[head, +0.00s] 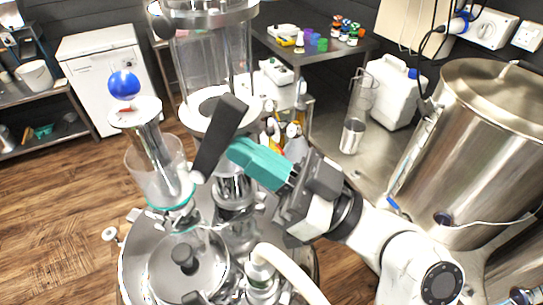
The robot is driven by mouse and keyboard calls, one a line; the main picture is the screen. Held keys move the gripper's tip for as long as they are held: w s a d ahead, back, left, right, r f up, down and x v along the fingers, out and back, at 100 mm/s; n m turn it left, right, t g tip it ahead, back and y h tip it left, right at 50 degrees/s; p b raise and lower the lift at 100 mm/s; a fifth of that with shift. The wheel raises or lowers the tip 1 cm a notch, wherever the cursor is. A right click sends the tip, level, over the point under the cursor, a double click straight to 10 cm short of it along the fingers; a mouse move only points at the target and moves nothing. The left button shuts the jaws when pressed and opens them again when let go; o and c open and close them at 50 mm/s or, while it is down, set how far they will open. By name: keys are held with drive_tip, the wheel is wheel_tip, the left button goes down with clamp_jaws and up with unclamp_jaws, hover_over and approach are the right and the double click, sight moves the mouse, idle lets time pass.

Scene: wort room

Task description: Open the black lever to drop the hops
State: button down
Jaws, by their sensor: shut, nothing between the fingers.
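The black lever (220,136) is a long flat dark bar near the middle of the head view. It slants from lower left up to the right, and its lower end meets a pale knob beside a clear funnel-like vessel (150,172). My gripper (234,150), with teal fingers, comes in from the right. Its fingers are shut with nothing between them, and the tips are right against or just beside the lever's right side; I cannot tell whether they touch. I cannot make out any hops in the vessel.
A steel kettle (480,150) stands at the right. A clear cylinder (205,60) on metal rods rises behind the lever. A round lidded steel vessel (190,270) sits below. A dark table (300,50) with small colored jars is behind. Wooden floor (50,200) is open at left.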

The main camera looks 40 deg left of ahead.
sight(233, 135)
idle(0.3)
drive_tip(key=a+r+h+p, duration=0.1)
drive_tip(key=s+a+r+t+h+p, duration=0.1)
drive_tip(key=r+h+p, duration=0.1)
drive_tip(key=shift+a+h, duration=0.25)
drive_tip(key=shift+h, duration=0.05)
drive_tip(key=shift+s+a+t+h+p, duration=0.1)
drive_tip(key=shift+a+t+h+p, duration=0.2)
drive_tip(key=shift+a+h+p, duration=0.1)
drive_tip(key=shift+f, duration=0.1)
